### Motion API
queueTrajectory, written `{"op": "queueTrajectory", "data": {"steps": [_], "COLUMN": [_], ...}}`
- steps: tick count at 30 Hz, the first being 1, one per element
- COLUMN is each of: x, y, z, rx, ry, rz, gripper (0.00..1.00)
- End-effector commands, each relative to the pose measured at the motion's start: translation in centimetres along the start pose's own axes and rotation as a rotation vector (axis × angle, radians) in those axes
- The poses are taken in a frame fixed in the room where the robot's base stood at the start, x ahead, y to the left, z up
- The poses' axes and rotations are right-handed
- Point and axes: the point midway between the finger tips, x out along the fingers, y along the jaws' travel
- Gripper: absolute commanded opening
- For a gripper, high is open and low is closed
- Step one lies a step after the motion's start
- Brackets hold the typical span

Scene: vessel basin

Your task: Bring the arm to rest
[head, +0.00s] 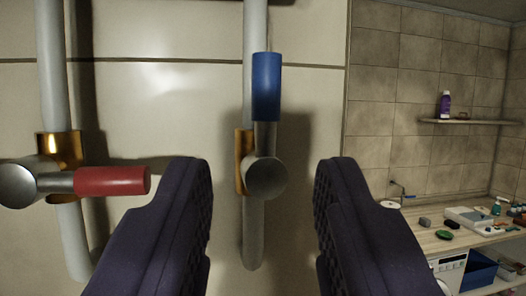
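My gripper (262,190) is open and empty, its two dark fingers pointing at the wall. In the picture, the hub of a valve with a blue handle (266,88) shows between the fingertips. That handle points straight up along its grey pipe. I cannot tell how far the fingers are from the valve; no contact shows. To the left, a valve with a red handle (112,181) sits on another grey pipe, its handle pointing right, across the pipe. The left finger's tip is just right of the red handle in the picture.
Both pipes run up a pale panelled wall (165,85). At right, a wooden counter (440,240) holds a tray, bottles and small items. A shelf (470,121) with a purple bottle (445,104) hangs on the tiled wall above. A blue crate (482,271) sits below the counter.

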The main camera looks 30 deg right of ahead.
Motion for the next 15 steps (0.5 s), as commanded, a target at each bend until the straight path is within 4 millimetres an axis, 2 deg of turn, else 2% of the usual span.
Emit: {"op": "queueTrajectory", "data": {"steps": [2, 5, 9, 10, 12, 15], "x": [-0.3, -1.7, -6.3, -7.6, -10.4, -13.5], "y": [-1.0, -4.8, -11.6, -12.7, -14.6, -16.0], "z": [0.4, 2.0, 4.2, 4.5, 5.1, 5.5], "rx": [0.011, 0.044, 0.081, 0.084, 0.081, 0.068], "ry": [-0.016, -0.097, -0.291, -0.334, -0.429, -0.531], "rz": [-0.029, -0.138, -0.34, -0.375, -0.439, -0.491], "gripper": [0.38, 0.38, 0.38, 0.38, 0.38, 0.38]}}
